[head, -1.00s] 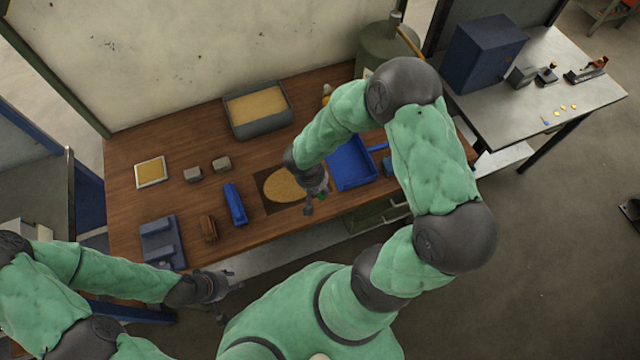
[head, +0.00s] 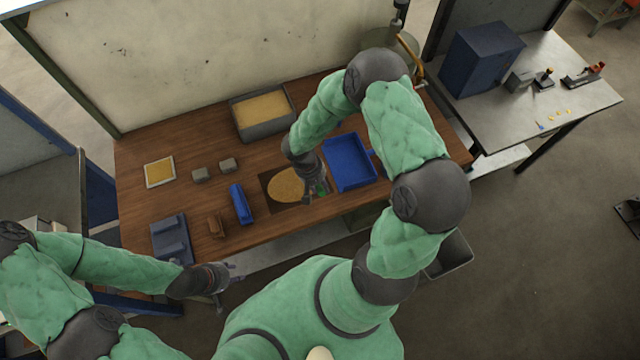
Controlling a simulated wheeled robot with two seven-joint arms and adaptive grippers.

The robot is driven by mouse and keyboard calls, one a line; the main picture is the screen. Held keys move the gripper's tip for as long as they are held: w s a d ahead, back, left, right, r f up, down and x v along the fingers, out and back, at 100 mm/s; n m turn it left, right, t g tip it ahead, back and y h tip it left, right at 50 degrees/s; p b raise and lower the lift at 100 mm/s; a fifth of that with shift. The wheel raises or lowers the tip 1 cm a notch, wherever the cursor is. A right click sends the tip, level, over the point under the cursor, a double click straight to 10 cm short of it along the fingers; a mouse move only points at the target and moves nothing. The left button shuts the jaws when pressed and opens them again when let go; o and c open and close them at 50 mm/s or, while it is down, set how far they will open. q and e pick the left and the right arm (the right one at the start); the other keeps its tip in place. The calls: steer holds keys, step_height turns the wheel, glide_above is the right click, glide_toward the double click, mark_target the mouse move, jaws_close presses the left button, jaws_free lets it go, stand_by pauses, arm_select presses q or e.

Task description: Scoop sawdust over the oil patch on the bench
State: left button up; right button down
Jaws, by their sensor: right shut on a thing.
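On the wooden bench (head: 140,220) a dark square patch (head: 268,205) carries a round tan heap of sawdust (head: 285,184), with dark corners showing around it. A grey open bin (head: 271,129) of tan sawdust stands behind it. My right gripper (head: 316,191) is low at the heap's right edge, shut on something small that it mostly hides. Whether this is a scoop, I cannot tell. An open blue tray (head: 350,163) lies just right of it. My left gripper (head: 226,285) is in front of the bench's front edge, apart from everything; its fingers are too small to read.
A blue brush-like block (head: 241,204), a brown wooden piece (head: 217,225), a blue stand (head: 171,239), two grey blocks (head: 200,175) and a shallow pale tray (head: 159,172) are on the bench's left. A metal side table (head: 590,95) stands at right. The bench's left middle has free room.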

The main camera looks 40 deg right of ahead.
steer(key=shift+w+d+r+g+p, duration=0.1)
steer(key=shift+w+r+g+p, duration=0.25)
steer(key=shift+r+p, duration=0.35)
steer(key=shift+w+d+r+g+p, duration=0.15)
steer(key=shift+w+g+p, duration=0.25)
steer(key=shift+p, duration=0.3)
steer(key=shift+w+r, duration=0.1)
steer(key=shift+w+d+r+g+y+p, duration=0.1)
steer(key=shift+w+r+g+y+p, duration=0.25)
steer(key=shift+w, duration=0.1)
steer(key=shift+w+d+r+g, duration=0.1)
steer(key=shift+w+r+g, duration=0.25)
steer(key=shift+w+g, duration=0.2)
steer(key=shift+a, duration=0.2)
steer(key=shift+w+a+b, duration=0.15)
steer(key=shift+a+b, duration=0.1)
steer(key=shift+a, duration=0.3)
steer(key=shift+w+a+b, duration=0.15)
steer(key=shift+a+b, duration=0.05)
steer(key=shift+a, duration=0.35)
steer(key=shift+a, duration=0.25)
